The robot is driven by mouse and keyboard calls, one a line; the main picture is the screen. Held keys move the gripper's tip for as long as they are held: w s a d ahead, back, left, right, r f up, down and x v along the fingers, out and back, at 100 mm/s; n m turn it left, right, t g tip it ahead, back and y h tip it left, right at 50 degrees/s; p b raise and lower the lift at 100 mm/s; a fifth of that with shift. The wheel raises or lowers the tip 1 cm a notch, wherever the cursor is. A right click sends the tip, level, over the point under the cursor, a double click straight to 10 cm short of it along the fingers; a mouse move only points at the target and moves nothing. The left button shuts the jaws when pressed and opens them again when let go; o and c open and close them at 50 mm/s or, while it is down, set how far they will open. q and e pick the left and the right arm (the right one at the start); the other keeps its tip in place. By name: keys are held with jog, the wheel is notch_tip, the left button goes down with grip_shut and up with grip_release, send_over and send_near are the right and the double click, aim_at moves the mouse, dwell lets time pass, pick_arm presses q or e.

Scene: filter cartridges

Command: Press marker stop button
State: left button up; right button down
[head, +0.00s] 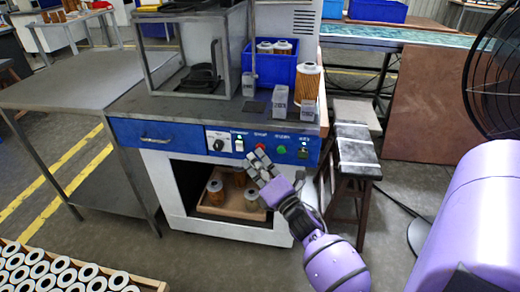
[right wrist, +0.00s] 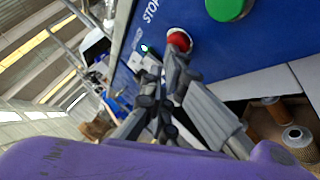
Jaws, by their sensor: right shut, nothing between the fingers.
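The red stop button (head: 260,147) sits on the blue front panel of the machine, between the switches and a green button. In the right wrist view the red button (right wrist: 179,41) has a pale ring around it, with "STOP" lettering beside it. My right gripper (head: 257,161) is shut and empty, with its fingertips just in front of and below the red button. In the right wrist view the fingertips (right wrist: 172,66) overlap the button's lower edge; I cannot tell whether they touch it. My left gripper is not in view.
A green button (head: 281,149) is right of the red one. Below the panel, an open compartment holds a wooden tray (head: 222,210) with several filters. A blue bin (head: 268,70) and a filter (head: 308,82) stand on the machine top. A stool (head: 352,150) stands to the right.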

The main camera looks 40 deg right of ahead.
dwell(0.3)
jog(key=shift+s+a, duration=0.55)
jog(key=shift+a, duration=0.05)
jog(key=shift+s+a+p, duration=0.75)
jog(key=shift+s+a, duration=0.85)
jog(key=shift+a, duration=0.3)
